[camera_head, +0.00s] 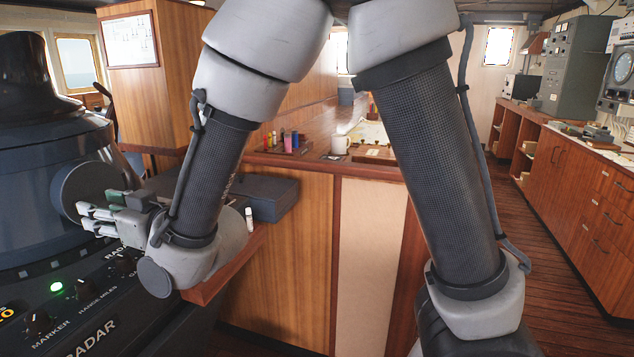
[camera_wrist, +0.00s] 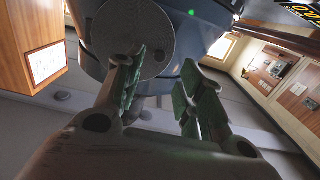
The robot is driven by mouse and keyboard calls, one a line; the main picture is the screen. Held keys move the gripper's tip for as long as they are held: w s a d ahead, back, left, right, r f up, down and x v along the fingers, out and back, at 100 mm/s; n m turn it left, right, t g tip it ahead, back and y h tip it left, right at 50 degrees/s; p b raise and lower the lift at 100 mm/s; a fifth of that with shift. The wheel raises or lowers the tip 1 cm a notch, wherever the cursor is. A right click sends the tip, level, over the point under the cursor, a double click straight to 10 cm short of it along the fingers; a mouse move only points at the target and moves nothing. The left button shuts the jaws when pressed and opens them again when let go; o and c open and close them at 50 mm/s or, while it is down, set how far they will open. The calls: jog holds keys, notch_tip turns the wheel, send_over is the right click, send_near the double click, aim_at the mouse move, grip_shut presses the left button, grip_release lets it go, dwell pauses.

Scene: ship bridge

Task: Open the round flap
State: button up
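The round flap (camera_head: 72,193) is a dark grey disc on the side of the blue-grey radar housing (camera_head: 35,150) at the left of the head view. In the wrist view the flap (camera_wrist: 125,30) shows nearly face-on at the top, with a small round spot near its right edge. It appears to lie against the housing. My gripper (camera_head: 88,215) points left, just in front of the flap. In the wrist view my gripper (camera_wrist: 163,75) has its green-padded fingers apart with nothing between them. The left finger overlaps the flap's lower edge; I cannot tell whether it touches.
The radar panel (camera_head: 60,310) with knobs and a green light lies below my gripper. A dark box (camera_head: 265,195) and a small white bottle (camera_head: 249,217) are on the wooden ledge behind my wrist. A white mug (camera_head: 340,145) stands on the counter. The floor (camera_head: 560,300) at right is clear.

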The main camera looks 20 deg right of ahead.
jog(key=w+d+r+m+g+h, duration=0.1)
jog(key=w+d+m+h, duration=0.15)
jog(key=d, duration=0.85)
jog(key=w+d+m+h, duration=0.1)
jog(key=w+d+h, duration=0.25)
jog(key=d, duration=0.65)
jog(key=s+d+m+g+h, duration=0.1)
jog(key=s+d, duration=0.3)
jog(key=d, duration=0.6)
jog(key=s+d+m+g+h, duration=0.1)
jog(key=s+d+h, duration=0.3)
jog(key=d, duration=0.6)
jog(key=shift+s+d+m+g, duration=0.15)
jog(key=shift+s+m+g, duration=0.25)
jog(key=shift+s+m, duration=0.3)
jog(key=shift+w+f, duration=0.1)
